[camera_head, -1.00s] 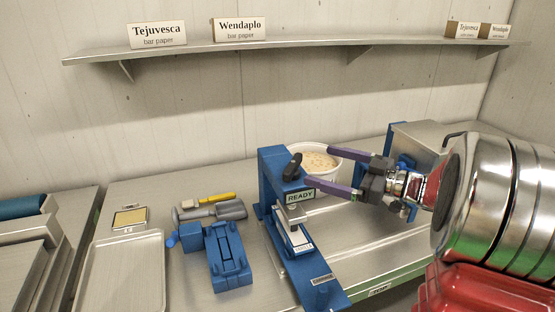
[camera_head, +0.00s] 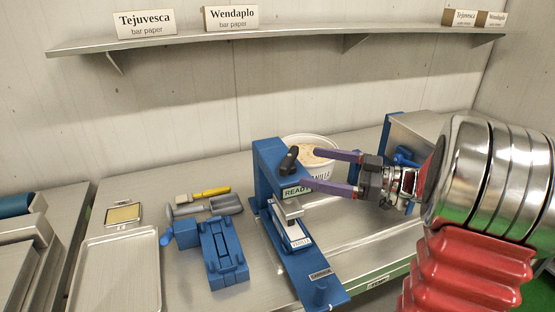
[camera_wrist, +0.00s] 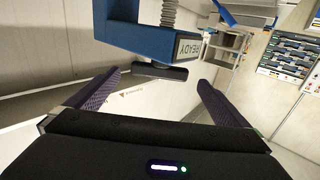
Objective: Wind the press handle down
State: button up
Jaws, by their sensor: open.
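The blue press (camera_head: 268,190) stands on the bench with a READY sign on its head. Its black handle (camera_head: 289,159) sits on top, with a short bar and knob. In the wrist view the press head (camera_wrist: 150,38) appears upside down, with the handle (camera_wrist: 160,71) as a dark bar and the screw (camera_wrist: 168,14) above. My gripper (camera_head: 311,168) is open and empty, just right of the handle, fingers pointing at it. In the wrist view the handle lies ahead, between the two finger lines; no contact shows. A pale block (camera_head: 291,234) lies under the press plate.
A white tub (camera_head: 318,172) stands behind my fingers. A blue mould (camera_head: 222,252), a grey scoop (camera_head: 205,207) and a yellow-handled tool (camera_head: 210,192) lie left of the press. An empty tray (camera_head: 118,275) is farther left. A shelf (camera_head: 280,39) runs above along the wall.

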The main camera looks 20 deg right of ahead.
aim_at(289, 160)
jog(key=x, duration=1.1)
jog(key=shift+a, duration=0.1)
jog(key=c, duration=0.8)
jog(key=shift+c, duration=0.2)
